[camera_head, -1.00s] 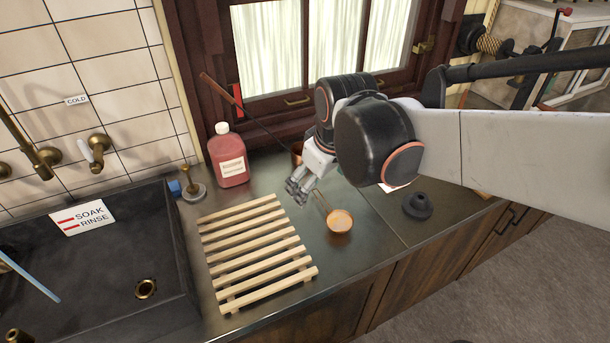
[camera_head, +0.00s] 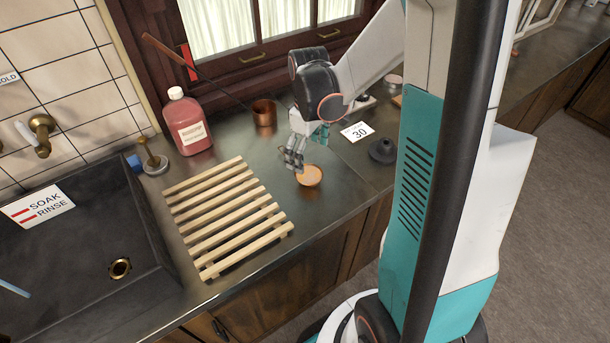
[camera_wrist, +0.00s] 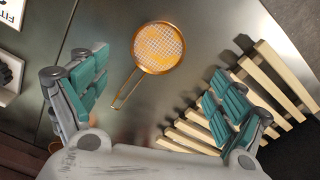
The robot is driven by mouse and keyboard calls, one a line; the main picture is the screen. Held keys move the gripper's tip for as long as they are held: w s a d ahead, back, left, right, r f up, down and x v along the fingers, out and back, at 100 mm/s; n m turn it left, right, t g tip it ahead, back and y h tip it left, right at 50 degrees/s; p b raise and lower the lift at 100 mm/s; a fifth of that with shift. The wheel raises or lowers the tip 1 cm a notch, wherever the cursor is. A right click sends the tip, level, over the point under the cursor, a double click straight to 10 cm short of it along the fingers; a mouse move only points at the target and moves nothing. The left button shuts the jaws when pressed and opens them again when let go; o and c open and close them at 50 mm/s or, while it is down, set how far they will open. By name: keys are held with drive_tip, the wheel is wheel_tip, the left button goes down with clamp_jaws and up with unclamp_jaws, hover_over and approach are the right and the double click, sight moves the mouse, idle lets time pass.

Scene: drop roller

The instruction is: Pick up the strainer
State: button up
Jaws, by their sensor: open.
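The strainer is a small round mesh with a brass-coloured rim and a thin wire handle. My gripper (camera_head: 293,165) hangs over the handle side of the strainer. In the wrist view my gripper (camera_wrist: 158,98) is open, with teal-padded fingers wide apart and nothing between them.
A slatted wooden rack (camera_head: 226,213) lies left of the strainer, beside a dark sink (camera_head: 75,262). A red bottle (camera_head: 187,122) and a copper pot (camera_head: 264,113) stand behind.

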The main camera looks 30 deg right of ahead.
sight(308, 174)
wheel_tip(308, 174, down, 10)
drive_tip(key=b, duration=0.3)
drive_tip(key=shift+w+d+r, duration=0.1)
drive_tip(key=shift+d+r, duration=0.05)
drive_tip(key=shift+r, duration=0.2)
drive_tip(key=c, duration=1.1)
